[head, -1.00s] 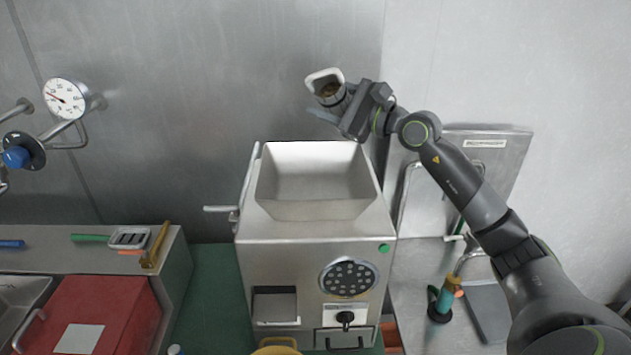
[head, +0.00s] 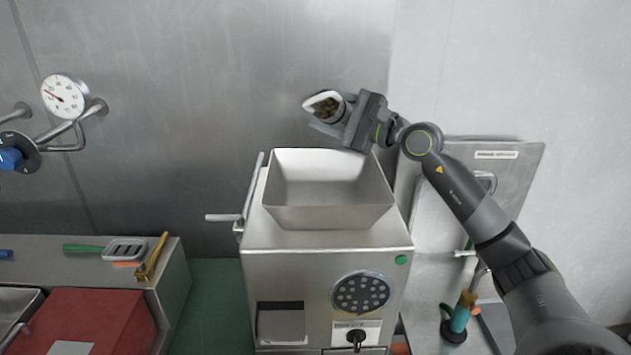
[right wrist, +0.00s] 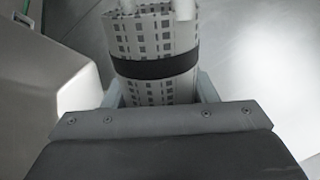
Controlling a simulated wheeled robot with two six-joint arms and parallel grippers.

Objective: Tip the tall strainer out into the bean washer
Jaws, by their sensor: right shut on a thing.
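The tall strainer (head: 324,104) is held above the back edge of the hopper, its pale-rimmed mouth tilted toward the head camera. Dark brownish contents show inside it. In the right wrist view, the strainer (right wrist: 155,30) is a pale cylinder with rows of square holes and a black band. My right gripper (head: 348,112) is shut on it, with a finger on each side. A steel machine with an open hopper (head: 330,207), which I take for the bean washer, stands below. The hopper's visible inside looks empty. My left gripper is not in view.
A lever (head: 246,200) sticks up at the machine's left side. A steel wall is close behind. A red box (head: 95,325) and a green-handled tool (head: 122,249) are at left. A teal bottle-like item (head: 460,316) stands at right below my right arm.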

